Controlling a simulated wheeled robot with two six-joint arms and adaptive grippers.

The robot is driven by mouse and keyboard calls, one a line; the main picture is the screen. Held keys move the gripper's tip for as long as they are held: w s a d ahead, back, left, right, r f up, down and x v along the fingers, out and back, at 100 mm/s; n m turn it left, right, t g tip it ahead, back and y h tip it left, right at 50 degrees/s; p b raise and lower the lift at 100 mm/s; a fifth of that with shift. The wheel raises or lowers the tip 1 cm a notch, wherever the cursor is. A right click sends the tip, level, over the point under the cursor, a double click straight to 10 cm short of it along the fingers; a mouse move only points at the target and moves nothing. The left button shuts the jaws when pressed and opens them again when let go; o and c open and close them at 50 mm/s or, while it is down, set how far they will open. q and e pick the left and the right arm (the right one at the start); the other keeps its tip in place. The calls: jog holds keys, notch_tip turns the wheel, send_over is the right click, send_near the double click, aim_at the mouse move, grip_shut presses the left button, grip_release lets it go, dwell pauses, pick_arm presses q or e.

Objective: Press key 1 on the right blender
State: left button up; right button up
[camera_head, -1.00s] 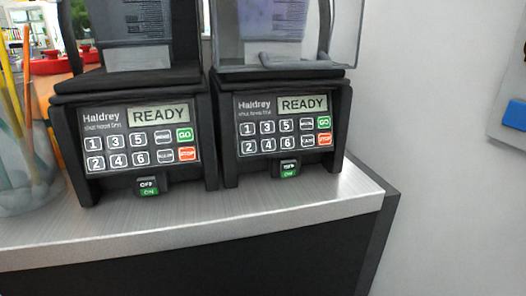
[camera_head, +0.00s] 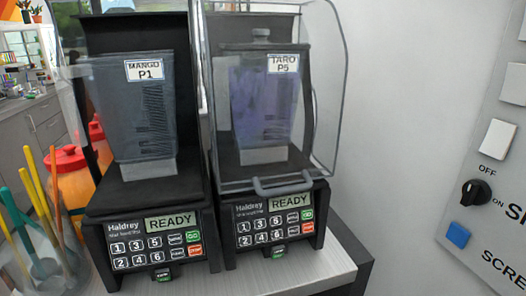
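The right blender (camera_head: 275,226) stands on the counter with its clear cover down over a jug labelled TARO P5 (camera_head: 265,100). Its display (camera_head: 289,201) reads READY. Key 1 (camera_head: 243,227) is the upper left key of its keypad. The left blender (camera_head: 152,238) stands beside it, with a jug labelled MANGO P1 (camera_head: 145,115) and a READY display. Neither of my grippers shows in the head view.
The counter (camera_head: 300,272) ends just right of the right blender. A wall panel (camera_head: 490,190) with a black knob and blue button is at the right. Red-lidded jars (camera_head: 68,180) and a clear container of coloured sticks (camera_head: 45,255) stand at the left.

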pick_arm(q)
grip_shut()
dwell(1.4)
